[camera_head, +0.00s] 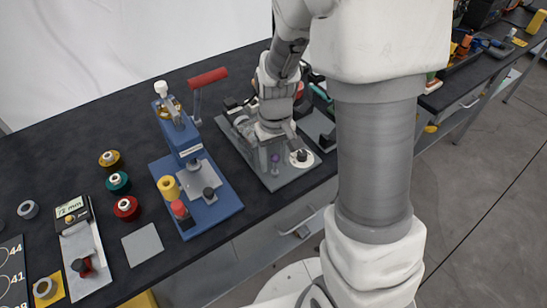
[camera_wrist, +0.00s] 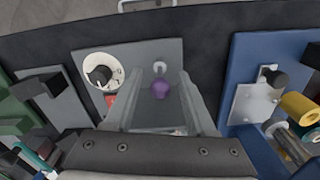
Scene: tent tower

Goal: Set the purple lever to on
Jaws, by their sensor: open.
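The purple lever (camera_wrist: 160,87) has a round purple knob on a short pale stem and stands on a grey plate. In the wrist view it lies between the two fingers of my gripper (camera_wrist: 157,90), which are apart and do not touch it in that view. In the head view the purple knob (camera_head: 275,158) shows just below my gripper (camera_head: 277,147), on the grey base plate (camera_head: 293,180). Whether the lever is at on or off cannot be told.
A white dial with a black knob (camera_head: 301,157) sits right of the lever. A blue press (camera_head: 222,205) with a red handle stands left. The bench's front edge is close.

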